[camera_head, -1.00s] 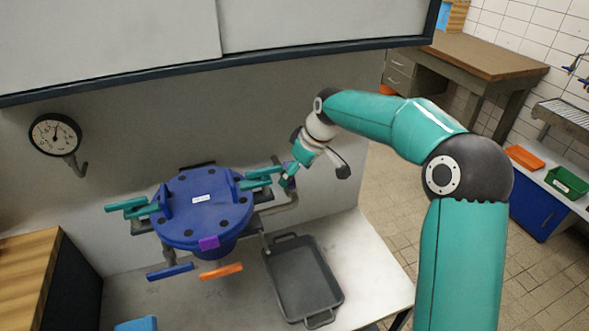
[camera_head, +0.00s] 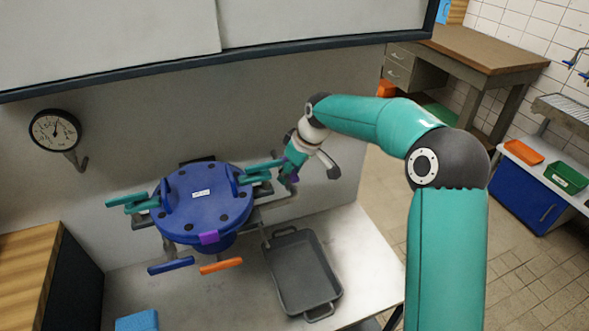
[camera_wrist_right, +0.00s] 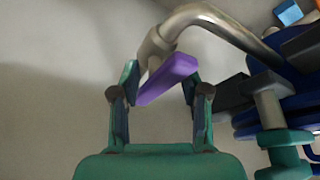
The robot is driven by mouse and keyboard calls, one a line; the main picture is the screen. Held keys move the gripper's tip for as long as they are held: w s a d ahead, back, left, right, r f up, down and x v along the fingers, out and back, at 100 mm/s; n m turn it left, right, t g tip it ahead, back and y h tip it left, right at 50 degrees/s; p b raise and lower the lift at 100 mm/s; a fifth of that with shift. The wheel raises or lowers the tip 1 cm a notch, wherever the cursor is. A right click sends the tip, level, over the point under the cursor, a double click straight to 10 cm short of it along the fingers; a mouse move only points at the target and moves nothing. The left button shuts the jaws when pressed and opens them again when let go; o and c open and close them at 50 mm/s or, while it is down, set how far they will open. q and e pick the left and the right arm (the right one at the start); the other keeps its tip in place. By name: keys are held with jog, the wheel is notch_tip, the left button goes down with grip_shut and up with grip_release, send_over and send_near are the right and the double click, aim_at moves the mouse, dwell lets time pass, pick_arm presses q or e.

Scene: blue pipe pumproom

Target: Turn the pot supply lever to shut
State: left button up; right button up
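A blue-lidded round pot (camera_head: 203,205) stands on the bench with teal clamp handles at its sides. A pipe leaves its right side and carries a purple lever (camera_wrist_right: 168,80), seen in the right wrist view. My right gripper (camera_wrist_right: 160,92) is open, with one finger on each side of this lever; I cannot tell whether either finger touches it. In the head view my right gripper (camera_head: 290,171) hides most of the lever. A blue lever (camera_head: 171,265) and an orange lever (camera_head: 221,265) stick out below the pot's front. My left gripper is out of view.
A dark tray (camera_head: 303,272) lies on the bench right of the pot. A pressure gauge (camera_head: 55,130) is on the wall at left. A blue block (camera_head: 137,321) sits at the front edge. The pot's right teal clamp (camera_head: 258,172) is close to my right gripper.

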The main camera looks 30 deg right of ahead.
jog(key=shift+c, duration=0.9)
jog(key=shift+a+f, duration=0.1)
jog(key=shift+f, duration=0.05)
jog(key=o, duration=1.4)
jog(key=shift+r, duration=0.2)
jog(key=v, duration=0.4)
jog(key=shift+s+r, duration=0.1)
jog(key=shift+r, duration=0.2)
jog(key=s+d, duration=0.4)
jog(key=s, duration=0.7)
jog(key=shift+s, duration=0.25)
